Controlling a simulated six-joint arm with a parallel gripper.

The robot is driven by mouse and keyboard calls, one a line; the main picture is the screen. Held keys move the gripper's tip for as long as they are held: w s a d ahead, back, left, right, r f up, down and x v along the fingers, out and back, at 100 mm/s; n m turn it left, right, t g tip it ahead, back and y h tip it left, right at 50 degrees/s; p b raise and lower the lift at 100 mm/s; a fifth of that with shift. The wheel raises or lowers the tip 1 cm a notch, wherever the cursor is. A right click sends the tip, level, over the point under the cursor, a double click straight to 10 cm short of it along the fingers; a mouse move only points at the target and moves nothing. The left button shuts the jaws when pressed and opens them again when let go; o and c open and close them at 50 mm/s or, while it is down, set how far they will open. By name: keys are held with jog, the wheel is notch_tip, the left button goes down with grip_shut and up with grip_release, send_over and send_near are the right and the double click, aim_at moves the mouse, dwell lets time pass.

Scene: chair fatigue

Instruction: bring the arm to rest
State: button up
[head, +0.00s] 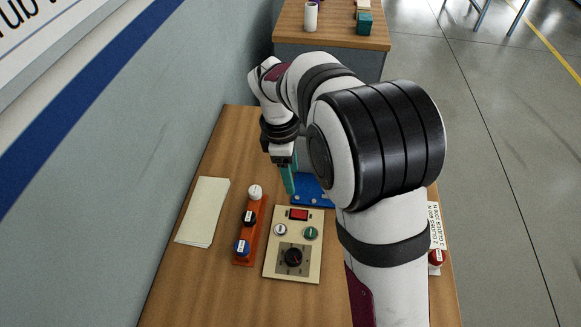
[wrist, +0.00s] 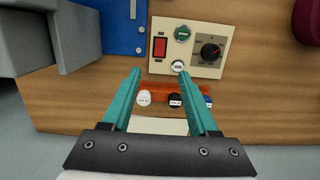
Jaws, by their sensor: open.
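My gripper (wrist: 163,75) has two teal fingers and is open, with nothing between the fingertips in the wrist view. In the head view my gripper (head: 287,180) hangs above the table, just beyond the control panel and beside the blue plate. My arm bends over from the right and hides part of the table. The cream control panel (head: 270,268) has a red switch, a white button, a green button and a black dial. The panel (wrist: 186,28) also shows in the wrist view, beyond the fingertips.
An orange rack (head: 243,252) holds white, black and blue capped pieces. White paper (head: 203,212) lies at the left, near the wall. A blue plate (head: 316,190) is partly hidden. A red-topped object (head: 436,258) stands at the right edge. Another table (head: 330,38) stands behind.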

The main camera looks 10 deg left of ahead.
jog(key=shift+a+r, duration=0.1)
jog(key=shift+r, duration=0.65)
jog(key=s+d+r+m+y, duration=0.2)
jog(key=s+d+r+m, duration=0.5)
jog(key=s+d+m, duration=0.4)
jog(key=s+d+f+m+y, duration=0.1)
jog(key=s+f+m, duration=0.1)
jog(key=s+m, duration=1)
jog(key=s, duration=0.3)
jog(key=shift+d+f+m, duration=0.15)
jog(key=shift+m, duration=0.15)
jog(key=shift+w, duration=0.1)
